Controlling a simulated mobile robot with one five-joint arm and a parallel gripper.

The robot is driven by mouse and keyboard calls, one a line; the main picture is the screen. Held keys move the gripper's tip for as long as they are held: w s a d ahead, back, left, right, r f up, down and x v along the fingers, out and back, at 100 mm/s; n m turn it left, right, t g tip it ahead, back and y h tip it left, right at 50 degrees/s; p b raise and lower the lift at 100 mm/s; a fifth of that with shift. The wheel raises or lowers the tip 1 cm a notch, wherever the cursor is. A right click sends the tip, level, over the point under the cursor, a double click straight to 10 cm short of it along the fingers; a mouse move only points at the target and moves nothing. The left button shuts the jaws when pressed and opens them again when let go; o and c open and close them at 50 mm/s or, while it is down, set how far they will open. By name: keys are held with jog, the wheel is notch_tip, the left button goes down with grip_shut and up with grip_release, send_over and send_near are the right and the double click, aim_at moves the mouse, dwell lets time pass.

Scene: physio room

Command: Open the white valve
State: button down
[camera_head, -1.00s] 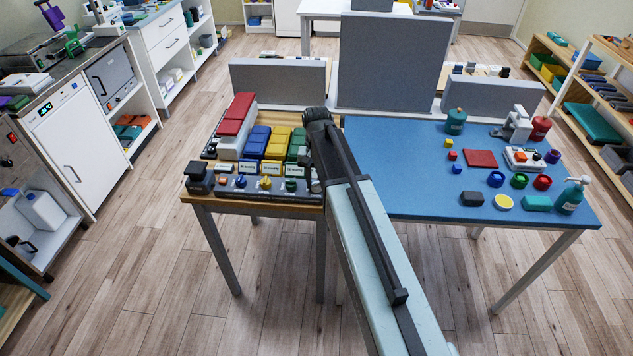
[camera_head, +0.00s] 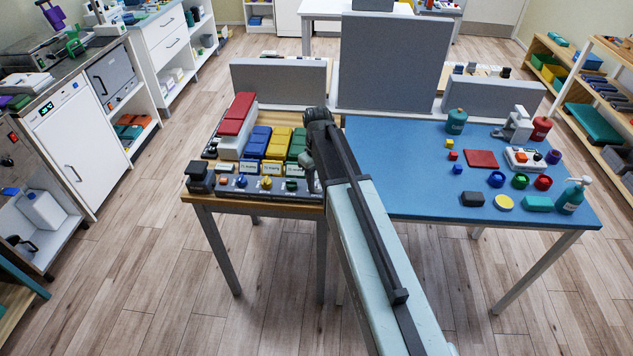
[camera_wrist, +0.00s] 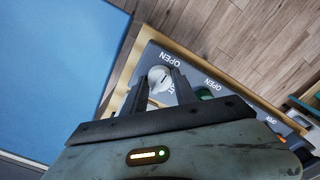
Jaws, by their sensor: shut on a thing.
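The white valve (camera_wrist: 160,79) is a round knob on the grey panel in the wrist view, with a dark slot or mark on its face. A printed OPEN label is beside it, and another label is partly hidden by a finger. My gripper (camera_wrist: 159,80) has its two dark fingers on either side of the knob and is shut on it. In the head view my gripper (camera_head: 313,178) is at the right end of the valve panel (camera_head: 222,188) on the wooden table, and the white valve is mostly hidden there.
Blue (camera_head: 239,182), yellow (camera_head: 266,183) and green (camera_head: 291,184) knobs stand in a row left of my gripper. Coloured bins (camera_head: 277,142) stand behind them. A blue table (camera_head: 400,150) with many small objects adjoins on the right.

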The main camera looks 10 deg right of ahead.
aim_at(317, 183)
jog(key=shift+w+n, duration=0.1)
jog(key=shift+n, duration=0.2)
dwell(0.4)
jog(key=c, duration=1)
grip_release()
notch_tip(317, 183, up, 8)
jog(key=p, duration=0.8)
jog(key=shift+f, duration=0.1)
